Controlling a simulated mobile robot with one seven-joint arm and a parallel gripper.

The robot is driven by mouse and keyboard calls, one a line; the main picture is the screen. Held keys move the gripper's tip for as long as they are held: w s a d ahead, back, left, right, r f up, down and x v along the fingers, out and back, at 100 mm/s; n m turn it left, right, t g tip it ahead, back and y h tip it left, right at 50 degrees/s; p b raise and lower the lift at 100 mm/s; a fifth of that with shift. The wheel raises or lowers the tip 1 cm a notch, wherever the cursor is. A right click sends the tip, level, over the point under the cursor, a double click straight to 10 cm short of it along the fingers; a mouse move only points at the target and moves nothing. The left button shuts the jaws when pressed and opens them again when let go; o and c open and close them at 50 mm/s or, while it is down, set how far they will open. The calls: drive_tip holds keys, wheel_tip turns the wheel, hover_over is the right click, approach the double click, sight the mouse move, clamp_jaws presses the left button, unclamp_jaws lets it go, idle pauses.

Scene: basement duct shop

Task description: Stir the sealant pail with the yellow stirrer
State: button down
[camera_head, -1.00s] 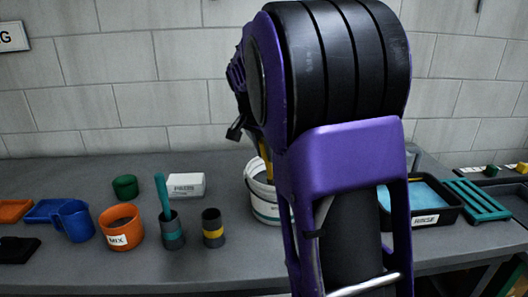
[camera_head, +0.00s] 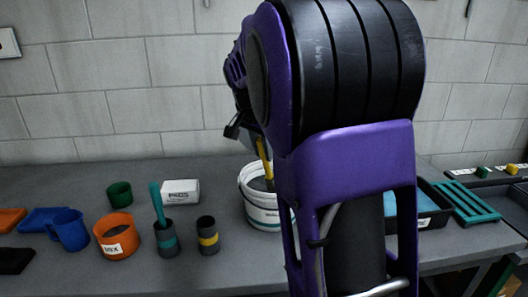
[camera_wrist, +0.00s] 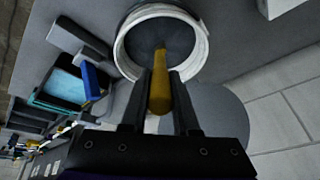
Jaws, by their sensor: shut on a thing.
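The white sealant pail (camera_head: 262,215) stands on the bench, partly behind my arm. In the wrist view the pail (camera_wrist: 121,48) is open with grey content inside. My gripper (camera_wrist: 158,92) is shut on the yellow stirrer (camera_wrist: 159,92); its far end reaches into the pail over the grey content. In the head view the stirrer (camera_head: 263,151) shows as a thin yellow strip above the pail, and the jaws are hidden by my arm. How deep the tip sits cannot be told.
A yellow-banded holder (camera_head: 208,238) stands left of the pail. Beside it are a teal-banded holder (camera_head: 167,240) with a teal stirrer, an orange MIX cup (camera_head: 116,238), a blue mug (camera_head: 69,230) and a white box (camera_head: 180,192). A black tray (camera_head: 436,208) and teal rack (camera_head: 466,202) lie right.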

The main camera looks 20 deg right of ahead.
drive_tip(key=p+v, duration=0.3)
drive_tip(key=v, duration=0.4)
drive_tip(key=shift+r, duration=0.25)
idle(0.6)
wheel_tip(320, 180, up, 5)
idle(0.5)
drive_tip(key=shift+s, duration=0.15)
idle(0.4)
